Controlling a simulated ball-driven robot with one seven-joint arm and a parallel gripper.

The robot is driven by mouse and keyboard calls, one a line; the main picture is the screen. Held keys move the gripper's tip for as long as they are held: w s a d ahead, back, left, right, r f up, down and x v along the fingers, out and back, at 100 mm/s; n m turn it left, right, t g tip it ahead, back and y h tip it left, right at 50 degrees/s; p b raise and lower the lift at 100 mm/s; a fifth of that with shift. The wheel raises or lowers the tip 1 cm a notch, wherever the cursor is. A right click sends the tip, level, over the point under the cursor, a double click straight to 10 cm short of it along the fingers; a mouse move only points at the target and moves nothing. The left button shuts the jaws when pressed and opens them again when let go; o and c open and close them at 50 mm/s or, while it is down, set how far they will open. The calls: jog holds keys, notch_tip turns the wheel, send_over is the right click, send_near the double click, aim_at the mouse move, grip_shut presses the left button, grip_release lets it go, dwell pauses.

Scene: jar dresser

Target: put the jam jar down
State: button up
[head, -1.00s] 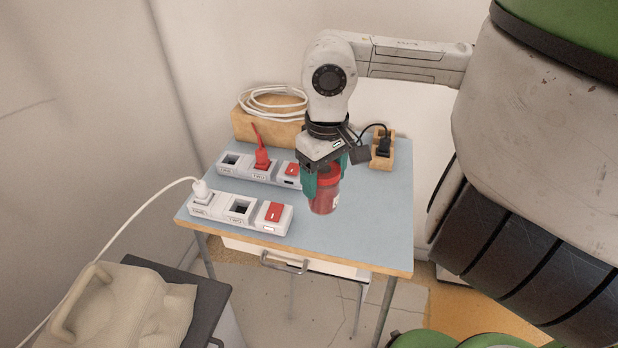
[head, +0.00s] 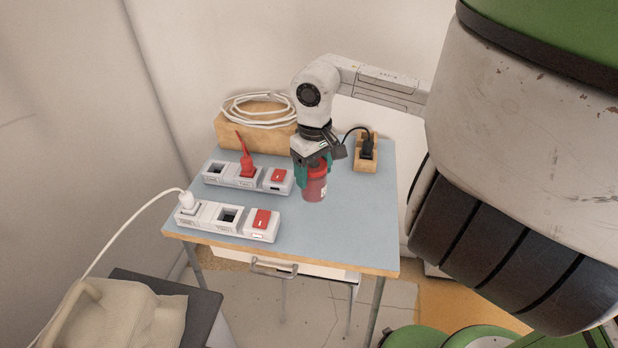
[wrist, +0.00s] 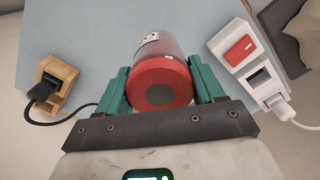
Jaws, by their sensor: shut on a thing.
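The jam jar (head: 315,187) is dark red with a red lid and a pale label. It is in the middle of the blue-topped table in the head view, upright or nearly so. My gripper (head: 313,172) is shut on it near the lid, with green fingers on both sides. In the wrist view the jar (wrist: 160,75) sits between the two green fingers of my gripper (wrist: 161,95), lid toward the camera. I cannot tell whether its base touches the tabletop (head: 350,225).
Two power strips (head: 228,219) (head: 245,178) with red switches lie left of the jar. A wooden box (head: 240,131) with a coiled white cable stands at the back. A wooden holder (head: 366,165) with a black plug is at the back right. The tabletop's front right is clear.

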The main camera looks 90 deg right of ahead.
aim_at(309, 182)
jog(key=d+f, duration=0.1)
jog(key=w+d+f, duration=0.1)
jog(key=f, duration=0.1)
jog(key=shift+w, duration=0.1)
jog(key=shift+d+f+p, duration=0.15)
jog(key=shift+f+p, duration=0.5)
jog(key=shift+f, duration=0.95)
jog(key=shift+f+b, duration=0.2)
jog(key=shift+b, duration=0.1)
jog(key=o, duration=1.3)
jog(key=shift+o, duration=0.2)
jog(key=shift+r, duration=0.15)
